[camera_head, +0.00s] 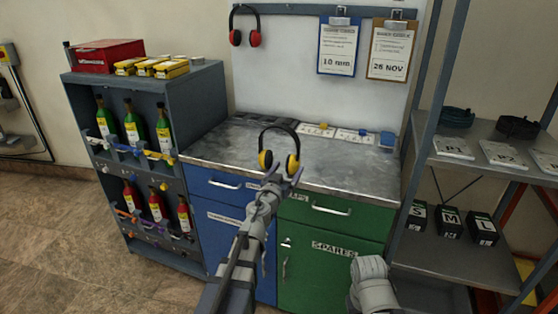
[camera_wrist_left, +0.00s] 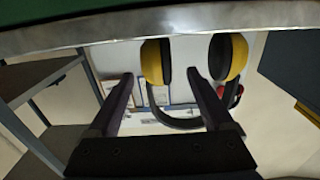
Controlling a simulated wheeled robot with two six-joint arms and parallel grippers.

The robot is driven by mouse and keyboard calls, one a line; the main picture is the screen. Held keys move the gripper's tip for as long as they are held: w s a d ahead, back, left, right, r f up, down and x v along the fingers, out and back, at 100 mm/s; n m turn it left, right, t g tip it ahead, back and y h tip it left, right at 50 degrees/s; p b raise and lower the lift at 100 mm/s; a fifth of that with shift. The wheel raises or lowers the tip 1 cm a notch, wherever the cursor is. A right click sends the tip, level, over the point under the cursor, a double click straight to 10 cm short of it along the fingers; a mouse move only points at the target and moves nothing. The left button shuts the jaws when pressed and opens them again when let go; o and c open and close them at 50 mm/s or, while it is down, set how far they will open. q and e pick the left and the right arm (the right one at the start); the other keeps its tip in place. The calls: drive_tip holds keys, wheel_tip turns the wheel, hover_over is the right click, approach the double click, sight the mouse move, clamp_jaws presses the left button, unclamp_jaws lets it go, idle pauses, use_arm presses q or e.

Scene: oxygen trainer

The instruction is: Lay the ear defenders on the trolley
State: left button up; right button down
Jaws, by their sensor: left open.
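The ear defenders with yellow cups and a black headband (camera_head: 293,163) are upright at the front edge of the grey bench top, headband uppermost. My left gripper (camera_head: 281,174) is open just in front of the cups. In the left wrist view, which is upside down, the ear defenders (camera_wrist_left: 228,58) appear between and beyond the open fingers of my left gripper (camera_wrist_left: 162,95). I cannot tell whether the fingers touch them. A second, red-cupped pair (camera_head: 254,39) hangs on the back board. I cannot make out a trolley. My right gripper is out of view.
The bench (camera_head: 225,150) has blue and green cupboards below and small cards at its back. A rack of bottles (camera_head: 85,90) with a red box (camera_head: 105,56) on top stands left. Grey shelves (camera_head: 450,165) with labelled black boxes stand right. The floor at left is clear.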

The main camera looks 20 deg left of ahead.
use_arm(q)
drive_tip(key=shift+w+d+f, duration=0.1)
drive_tip(key=shift+w+d, duration=0.1)
drive_tip(key=shift+w, duration=1.1)
drive_tip(key=shift+w+d+f, duration=0.1)
drive_tip(key=shift+w+d, duration=0.05)
drive_tip(key=shift+w, duration=1.15)
drive_tip(key=shift+s, duration=0.1)
clamp_jaws()
